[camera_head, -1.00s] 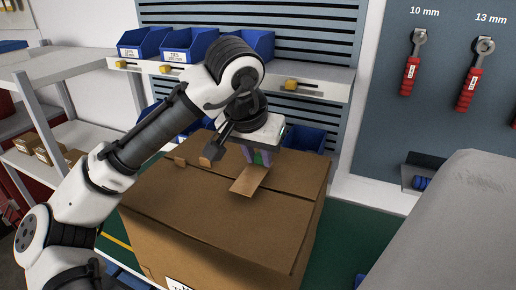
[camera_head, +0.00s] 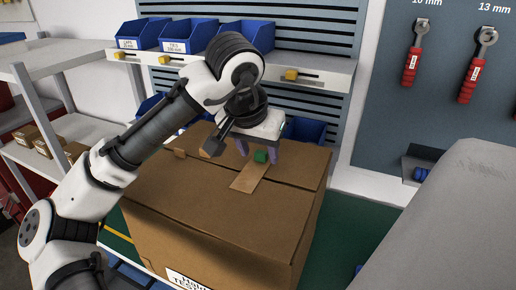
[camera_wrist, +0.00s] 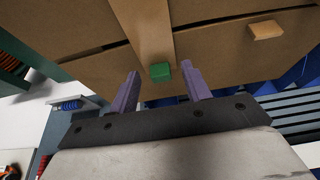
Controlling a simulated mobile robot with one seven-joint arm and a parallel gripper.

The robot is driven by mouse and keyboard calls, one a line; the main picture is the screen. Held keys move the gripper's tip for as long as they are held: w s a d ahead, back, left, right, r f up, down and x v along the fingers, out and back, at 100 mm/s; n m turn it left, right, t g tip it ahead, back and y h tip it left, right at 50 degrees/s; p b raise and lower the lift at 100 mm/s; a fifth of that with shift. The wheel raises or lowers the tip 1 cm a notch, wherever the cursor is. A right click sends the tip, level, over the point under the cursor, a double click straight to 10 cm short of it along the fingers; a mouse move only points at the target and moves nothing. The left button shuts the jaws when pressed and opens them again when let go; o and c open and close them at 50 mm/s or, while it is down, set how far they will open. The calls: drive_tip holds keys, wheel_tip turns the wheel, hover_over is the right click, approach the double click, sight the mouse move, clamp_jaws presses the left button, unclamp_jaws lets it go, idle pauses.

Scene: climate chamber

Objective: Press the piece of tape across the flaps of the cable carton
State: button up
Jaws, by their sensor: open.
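The brown cable carton (camera_head: 190,205) stands closed, its two top flaps meeting at a dark seam. A tan piece of tape (camera_head: 247,182) lies on the top and runs across the seam; in the wrist view the tape (camera_wrist: 145,30) crosses it too. A small green block (camera_head: 261,156) sits at the tape's far end. My gripper (camera_head: 260,151) is open over the far part of the carton. In the wrist view, its purple fingers stand apart on either side of the green block (camera_wrist: 160,72). I cannot tell whether they touch it.
Small cardboard tabs (camera_head: 205,153) stick up on the carton top, left of my gripper. Blue bins (camera_head: 188,36) stand on a shelf (camera_head: 310,73) behind. A grey rounded shape (camera_head: 450,215) takes the right front. Green bench surface (camera_head: 345,225) shows free right of the carton.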

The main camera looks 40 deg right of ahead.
drive_tip(key=shift+r, duration=0.1)
drive_tip(key=b+v, duration=0.2)
drive_tip(key=v, duration=1.1)
drive_tip(key=shift+r, duration=0.3)
drive_tip(key=shift+a, duration=0.15)
